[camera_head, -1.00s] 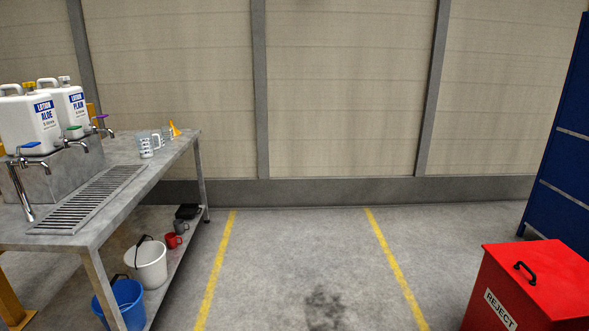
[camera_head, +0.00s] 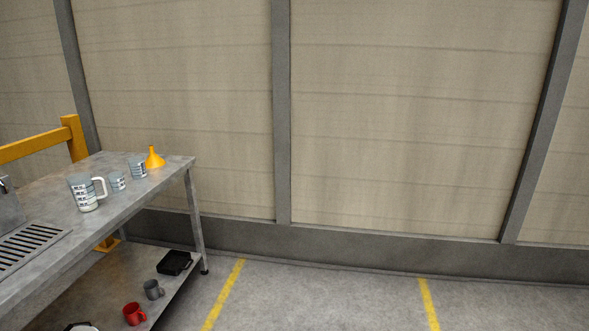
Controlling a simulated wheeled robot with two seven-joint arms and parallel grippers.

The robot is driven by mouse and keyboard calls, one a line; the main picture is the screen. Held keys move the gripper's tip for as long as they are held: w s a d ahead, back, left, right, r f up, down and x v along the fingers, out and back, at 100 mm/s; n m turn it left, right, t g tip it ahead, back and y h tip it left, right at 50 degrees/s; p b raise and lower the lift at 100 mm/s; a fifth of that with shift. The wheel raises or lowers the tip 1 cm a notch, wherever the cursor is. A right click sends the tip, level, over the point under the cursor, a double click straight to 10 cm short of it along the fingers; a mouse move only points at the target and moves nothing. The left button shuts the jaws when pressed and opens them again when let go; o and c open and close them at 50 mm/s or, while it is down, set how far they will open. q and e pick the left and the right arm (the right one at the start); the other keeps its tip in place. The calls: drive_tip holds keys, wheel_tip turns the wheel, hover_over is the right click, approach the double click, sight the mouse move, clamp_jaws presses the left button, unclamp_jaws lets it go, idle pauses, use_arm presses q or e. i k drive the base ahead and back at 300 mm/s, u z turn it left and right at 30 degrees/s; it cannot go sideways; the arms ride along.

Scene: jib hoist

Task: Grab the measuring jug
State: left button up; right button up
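The measuring jug (camera_head: 84,193) stands upright on the grey table top at the left. It is clear-grey with dark markings and a white handle on its right side. Two smaller marked cups, one (camera_head: 117,181) just behind it and one (camera_head: 137,167) farther back, stand in a row with it. Neither of my grippers shows in the head view, so I cannot see their state.
An orange funnel (camera_head: 155,158) stands near the table's far corner. A drain grate (camera_head: 30,246) lies at the table's near left. The lower shelf holds a red mug (camera_head: 134,314), a grey mug (camera_head: 153,290) and a black tray (camera_head: 174,262). The floor (camera_head: 320,297) right of the table is clear.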

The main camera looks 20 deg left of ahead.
sight(81, 185)
drive_tip(key=u, duration=0.4)
drive_tip(key=i, duration=2.1)
drive_tip(key=u, duration=1)
